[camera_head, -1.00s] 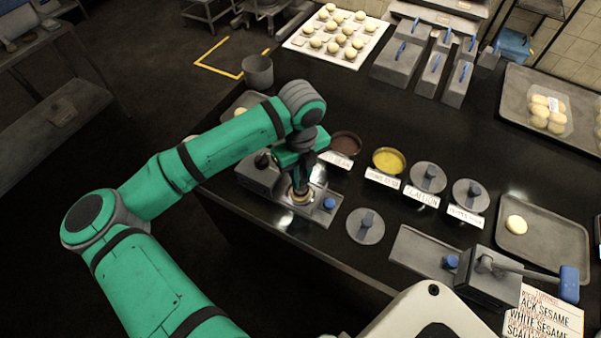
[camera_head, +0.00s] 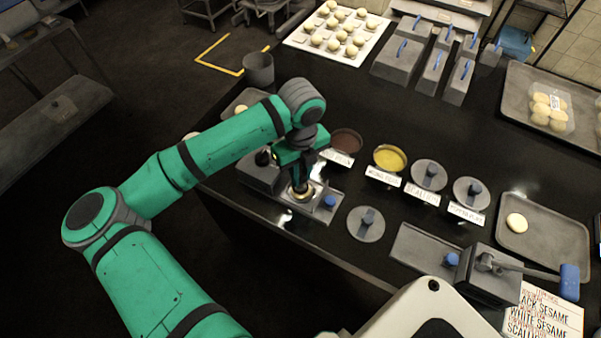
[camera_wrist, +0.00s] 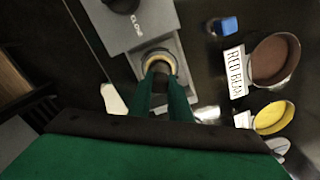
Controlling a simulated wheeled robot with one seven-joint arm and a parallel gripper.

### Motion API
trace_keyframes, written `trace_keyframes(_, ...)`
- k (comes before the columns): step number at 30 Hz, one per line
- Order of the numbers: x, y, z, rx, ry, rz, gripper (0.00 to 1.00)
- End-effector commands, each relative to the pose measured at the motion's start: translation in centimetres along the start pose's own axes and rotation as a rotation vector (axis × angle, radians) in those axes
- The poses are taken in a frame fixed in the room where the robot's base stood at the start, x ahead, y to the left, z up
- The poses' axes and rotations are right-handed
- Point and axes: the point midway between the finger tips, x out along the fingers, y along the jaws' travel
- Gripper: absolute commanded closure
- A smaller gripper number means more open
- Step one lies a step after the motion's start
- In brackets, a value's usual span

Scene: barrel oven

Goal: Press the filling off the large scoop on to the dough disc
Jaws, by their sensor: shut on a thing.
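My gripper (camera_head: 300,183) points down over the tray of a grey press at the counter's near left edge. In the wrist view my gripper (camera_wrist: 162,88) is shut on the dark upright part of the large scoop (camera_wrist: 160,68), which is mostly hidden by the fingers. Right below it lies the pale dough disc (camera_wrist: 149,57), showing as a ring around the scoop's end. The dough disc also shows in the head view (camera_head: 303,196) under the fingers. I cannot tell whether the scoop touches the dough, and the filling is hidden.
The grey press (camera_head: 258,173) stands left of my gripper, with a blue knob (camera_head: 330,202) right of it. A red bean bowl (camera_head: 346,142) and a yellow filling bowl (camera_head: 389,158) stand behind. Lidded bowls (camera_head: 429,174), a second press (camera_head: 487,275) and a tray (camera_head: 541,235) are to the right.

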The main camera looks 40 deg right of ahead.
Motion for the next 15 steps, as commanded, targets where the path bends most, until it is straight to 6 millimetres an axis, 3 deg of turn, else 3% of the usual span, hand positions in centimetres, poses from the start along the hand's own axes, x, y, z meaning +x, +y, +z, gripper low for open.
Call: trace_keyframes(15, 0.54, 0.01, 0.01, 0.000, 0.000, 0.000, 1.00)
